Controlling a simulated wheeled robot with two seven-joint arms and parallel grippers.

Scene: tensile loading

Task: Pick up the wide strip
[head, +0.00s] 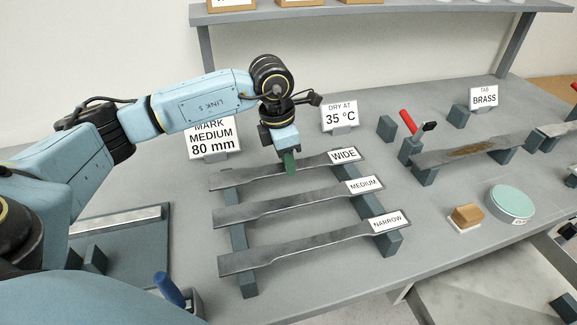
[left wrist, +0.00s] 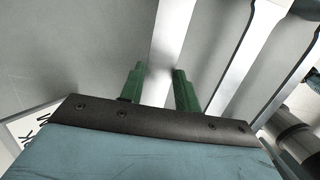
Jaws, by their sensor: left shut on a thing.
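The wide strip (head: 240,178) is a grey metal dog-bone bar with a WIDE label at its right end. It lies across two dark rails, at the back of a row of three strips. My left gripper (head: 290,165) points down at the middle of the wide strip, its green fingers shut on it. In the left wrist view the strip (left wrist: 172,45) runs between the green fingers (left wrist: 160,90). I cannot tell whether the strip has left the rails. My right gripper is not in view.
The medium strip (head: 285,205) and narrow strip (head: 300,248) lie in front on the same rails (head: 240,235). Sign cards (head: 340,116) stand behind. A red-handled tool (head: 408,122), a brown block (head: 466,215) and a round teal-topped container (head: 512,200) are to the right.

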